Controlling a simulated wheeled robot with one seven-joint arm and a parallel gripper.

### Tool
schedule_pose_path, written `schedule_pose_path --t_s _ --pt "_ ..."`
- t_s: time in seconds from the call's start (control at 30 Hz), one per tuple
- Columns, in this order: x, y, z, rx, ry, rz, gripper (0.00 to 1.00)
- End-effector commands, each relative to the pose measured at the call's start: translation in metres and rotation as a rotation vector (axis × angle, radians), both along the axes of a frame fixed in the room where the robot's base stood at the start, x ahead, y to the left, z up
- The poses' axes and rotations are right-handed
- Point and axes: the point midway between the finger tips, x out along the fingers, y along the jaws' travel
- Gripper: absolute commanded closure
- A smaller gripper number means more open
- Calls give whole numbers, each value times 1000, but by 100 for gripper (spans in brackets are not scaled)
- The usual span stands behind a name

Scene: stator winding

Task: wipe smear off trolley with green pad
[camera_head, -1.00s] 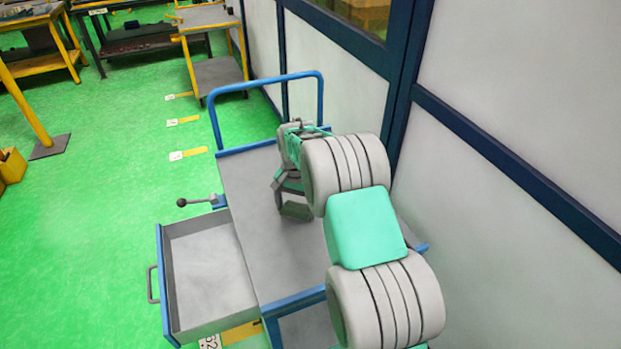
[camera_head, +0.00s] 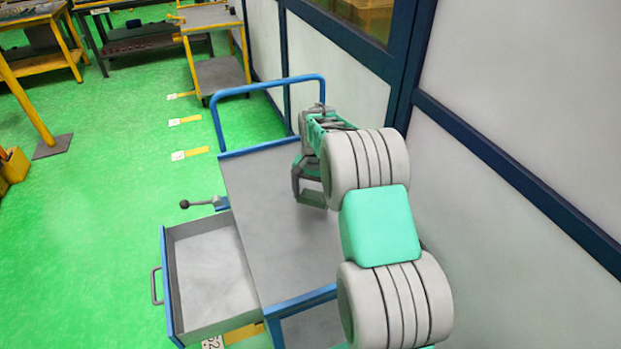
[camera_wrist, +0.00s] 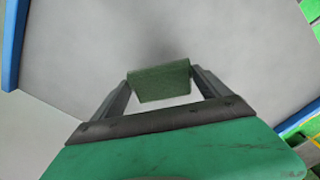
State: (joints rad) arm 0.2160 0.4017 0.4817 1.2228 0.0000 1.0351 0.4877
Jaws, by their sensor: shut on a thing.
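The trolley (camera_head: 262,215) has a grey top with blue edges and a blue push handle at its far end. My gripper (camera_head: 312,197) is over the right part of the trolley top, pointing down. In the wrist view my gripper (camera_wrist: 160,84) is shut on the green pad (camera_wrist: 160,80), a dark green block held between the two fingers. The pad is low at the trolley top; I cannot tell whether it touches. A faint darker smear (camera_wrist: 168,45) shows on the grey top just beyond the pad in the wrist view. My arm hides the trolley's right side in the head view.
An open drawer (camera_head: 168,275) sticks out on the trolley's left, with a clamp lever (camera_head: 186,204) beside it. A wall with dark blue frames (camera_head: 400,60) stands close on the right. Yellow workbenches (camera_head: 215,70) are farther back. Green floor lies free on the left.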

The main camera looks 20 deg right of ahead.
Motion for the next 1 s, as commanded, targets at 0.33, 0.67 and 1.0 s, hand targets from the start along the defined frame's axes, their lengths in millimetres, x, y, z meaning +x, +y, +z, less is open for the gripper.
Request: schedule_pose_path --t_s 0.33,0.67,1.0 --pt "0 1 31 0 0 2 46" --pt "0 1 33 0 0 2 46" --pt "-2 4 33 0 0 12 46"
